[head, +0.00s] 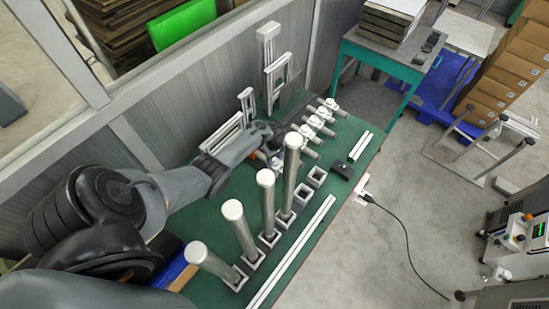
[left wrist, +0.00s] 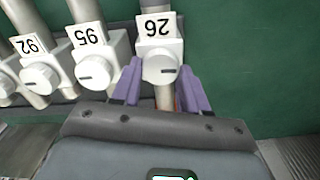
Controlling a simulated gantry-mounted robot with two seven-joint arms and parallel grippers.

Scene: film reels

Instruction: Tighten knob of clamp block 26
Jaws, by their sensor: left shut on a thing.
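Clamp block 26 (left wrist: 156,27) is white, with a number label, and sits at the right end of a row of similar blocks in the left wrist view. In the head view, my left gripper (head: 272,158) is at the near end of the white block row, and my arm partly hides that block. My right gripper is not in view.
Neighbouring clamp blocks (left wrist: 92,62) stand close on the left in the left wrist view. Tall capped metal posts (head: 240,228) stand in square holders on the green table (head: 335,195), near my arm. White frames (head: 275,75) stand behind. White rails (head: 292,250) lie along the front edge.

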